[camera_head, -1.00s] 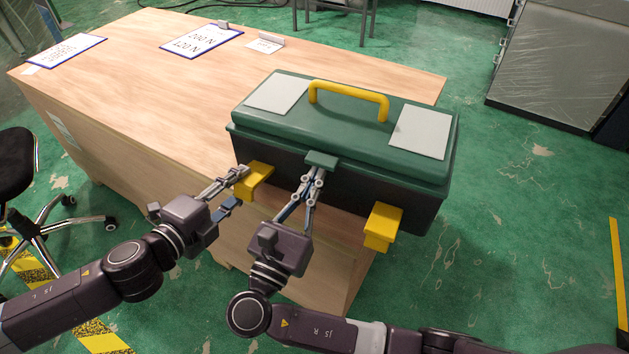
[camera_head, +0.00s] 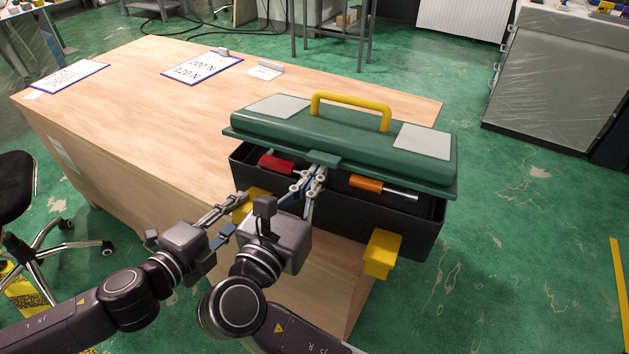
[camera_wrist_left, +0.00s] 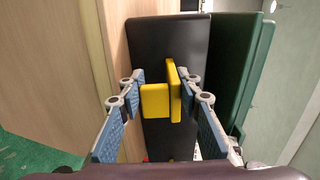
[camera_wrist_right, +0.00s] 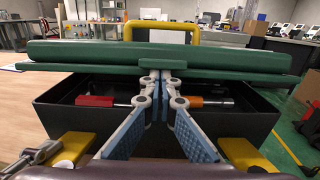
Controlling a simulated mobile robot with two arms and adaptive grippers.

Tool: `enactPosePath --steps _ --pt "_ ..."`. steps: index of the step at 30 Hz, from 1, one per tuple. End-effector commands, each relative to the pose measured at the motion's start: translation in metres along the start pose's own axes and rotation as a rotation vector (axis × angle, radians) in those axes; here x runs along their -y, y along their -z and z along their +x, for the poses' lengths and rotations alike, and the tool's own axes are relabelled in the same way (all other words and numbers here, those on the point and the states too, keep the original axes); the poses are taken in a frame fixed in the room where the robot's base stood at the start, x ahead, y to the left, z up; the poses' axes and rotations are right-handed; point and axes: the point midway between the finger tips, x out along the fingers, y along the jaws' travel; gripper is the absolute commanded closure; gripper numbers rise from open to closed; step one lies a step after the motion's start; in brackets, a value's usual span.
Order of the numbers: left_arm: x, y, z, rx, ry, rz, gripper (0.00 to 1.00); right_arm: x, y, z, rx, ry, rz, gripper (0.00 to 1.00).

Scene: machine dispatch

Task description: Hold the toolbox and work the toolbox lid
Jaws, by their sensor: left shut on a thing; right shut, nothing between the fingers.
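The toolbox has a black body (camera_head: 416,228) and a green lid (camera_head: 345,138) with a yellow handle (camera_head: 350,98). It stands at the right end of the wooden table. The lid is raised along its front, leaving a gap above the body. A red-handled tool (camera_head: 276,163) and an orange-handled screwdriver (camera_head: 370,184) show inside. My left gripper (camera_head: 240,208) is shut on the yellow left bracket (camera_wrist_left: 156,100) at the toolbox front. My right gripper (camera_head: 314,175) is shut and empty, its fingertips (camera_wrist_right: 162,77) at the lid's front tab (camera_wrist_right: 162,64), apparently touching it from below.
The wooden table (camera_head: 140,110) has bare room left of the toolbox, with clipboards (camera_head: 203,68) at its back. A yellow right bracket (camera_head: 381,254) juts from the toolbox front. A chair (camera_head: 20,200) stands at the left, and a grey cabinet (camera_head: 550,80) at the right.

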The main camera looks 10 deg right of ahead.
Motion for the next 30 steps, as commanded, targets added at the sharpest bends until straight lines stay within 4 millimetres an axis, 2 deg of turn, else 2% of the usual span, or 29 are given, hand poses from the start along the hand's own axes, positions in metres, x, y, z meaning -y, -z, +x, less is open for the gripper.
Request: enactPosePath --steps 1,9,13,18,27,30 --pt "-0.007 -0.001 0.000 0.003 -0.013 -0.005 1.00 0.000 0.000 0.000 0.002 0.000 0.001 1.00" --pt "-0.007 -0.001 0.000 0.003 -0.013 -0.005 1.00 0.000 0.000 0.000 0.003 0.000 0.001 1.00" --pt "-0.007 -0.001 0.000 0.003 -0.013 -0.005 1.00 -0.001 0.007 -0.001 0.003 -0.001 -0.002 1.00" --pt "-0.007 -0.001 0.000 0.003 -0.013 -0.005 1.00 -0.001 0.031 -0.004 0.017 0.001 -0.008 1.00" --pt "-0.007 -0.001 0.000 0.003 -0.013 -0.005 1.00 0.000 0.071 -0.004 0.272 0.000 -0.010 1.00" --pt "-0.007 -0.001 0.000 0.003 -0.013 -0.005 1.00 0.000 0.092 -0.006 0.266 0.001 -0.005 1.00"
